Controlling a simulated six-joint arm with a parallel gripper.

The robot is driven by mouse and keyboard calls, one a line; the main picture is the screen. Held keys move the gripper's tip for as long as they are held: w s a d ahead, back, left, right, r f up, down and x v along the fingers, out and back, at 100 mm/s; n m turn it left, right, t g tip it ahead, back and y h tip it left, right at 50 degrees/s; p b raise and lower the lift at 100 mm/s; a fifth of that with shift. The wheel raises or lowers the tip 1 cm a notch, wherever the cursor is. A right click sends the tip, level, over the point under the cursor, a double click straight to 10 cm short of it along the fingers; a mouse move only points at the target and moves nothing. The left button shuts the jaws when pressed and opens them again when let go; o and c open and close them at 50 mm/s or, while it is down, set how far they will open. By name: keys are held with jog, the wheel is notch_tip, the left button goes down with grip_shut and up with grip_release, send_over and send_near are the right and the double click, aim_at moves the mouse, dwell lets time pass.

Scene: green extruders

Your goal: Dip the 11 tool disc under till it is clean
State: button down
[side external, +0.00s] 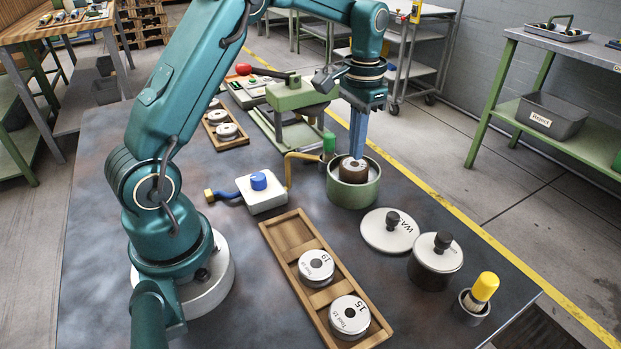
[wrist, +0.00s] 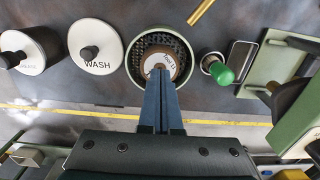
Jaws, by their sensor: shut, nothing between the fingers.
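The tool disc (side external: 349,171) sits inside the open green pot (side external: 352,197), its top near the rim and its visible side brown. In the wrist view the disc (wrist: 168,52) shows a pale top with brown around it; the label there is only partly readable. Whether the tips touch the disc I cannot tell. The fingers hide part of the disc in the wrist view.
A WASH lid (side external: 378,238) lies on the table beside a lidded pot (side external: 434,268) and a yellow-handled brush (side external: 484,288). A wooden tray (side external: 284,243) holds discs 19 and 15. A brass spout (side external: 289,168) and a green-handled tool (side external: 329,143) stand close left of the open pot.

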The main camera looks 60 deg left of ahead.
aim_at(354, 164)
jog(key=shift+f, duration=0.15)
jog(key=shift+f, duration=2.15)
jog(key=shift+r, duration=1.4)
jog(key=shift+f, duration=1.5)
jog(key=shift+r, duration=0.1)
